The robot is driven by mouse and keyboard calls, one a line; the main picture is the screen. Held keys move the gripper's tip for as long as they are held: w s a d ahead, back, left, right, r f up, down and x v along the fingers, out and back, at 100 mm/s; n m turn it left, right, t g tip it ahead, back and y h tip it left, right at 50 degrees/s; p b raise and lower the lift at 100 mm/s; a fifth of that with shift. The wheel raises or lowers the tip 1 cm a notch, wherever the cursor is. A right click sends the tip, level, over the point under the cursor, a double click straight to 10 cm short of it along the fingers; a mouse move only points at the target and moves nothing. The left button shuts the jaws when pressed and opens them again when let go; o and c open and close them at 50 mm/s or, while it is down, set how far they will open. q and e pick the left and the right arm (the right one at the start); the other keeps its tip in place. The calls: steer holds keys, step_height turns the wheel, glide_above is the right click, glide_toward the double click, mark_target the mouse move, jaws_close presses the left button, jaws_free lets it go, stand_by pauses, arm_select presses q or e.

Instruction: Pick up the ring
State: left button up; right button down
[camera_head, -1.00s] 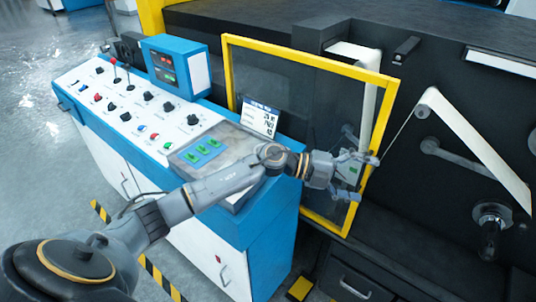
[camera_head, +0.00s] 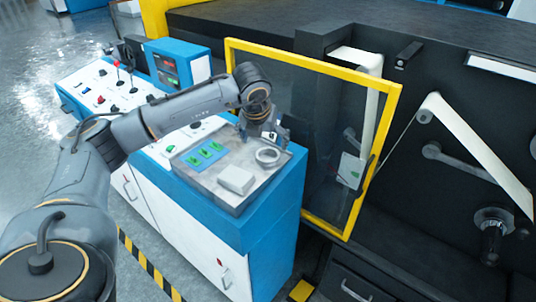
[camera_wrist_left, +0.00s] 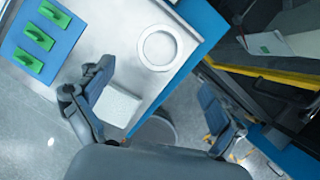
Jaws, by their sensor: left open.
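The ring (camera_head: 257,158) is pale and round and lies flat on the grey metal top of the console, near its right edge. It also shows whole in the left wrist view (camera_wrist_left: 160,67), beyond my fingertips. My left gripper (camera_head: 262,134) is above the console top, just behind the ring in the head view, pointing down. In the left wrist view its fingers (camera_wrist_left: 155,80) are spread apart with nothing between them, and the ring is clear of both. My right gripper is not in view.
A white block (camera_head: 236,180) lies close to the ring on the metal top (camera_head: 215,187). A blue plate with green switches (camera_head: 205,153) is to the left. The yellow-framed clear door (camera_head: 396,110) stands right of the console.

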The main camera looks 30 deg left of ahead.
mark_target(269, 157)
arm_select(q)
steer(key=shift+x, duration=0.95)
steer(key=shift+w+f+p, duration=0.25)
steer(key=shift+f+p, duration=0.2)
steer(key=shift+p, duration=0.15)
steer(key=p+x, duration=0.1)
steer(key=x, duration=0.2)
steer(key=shift+w+a+f+p, duration=0.2)
steer(key=shift+w+f+p, duration=0.1)
steer(key=shift+p, duration=0.05)
steer(key=shift+w+f, duration=0.2)
steer(key=shift+f, duration=0.2)
steer(key=shift+c, duration=0.3)
steer(key=c, duration=1.2)
steer(key=shift+r, duration=0.1)
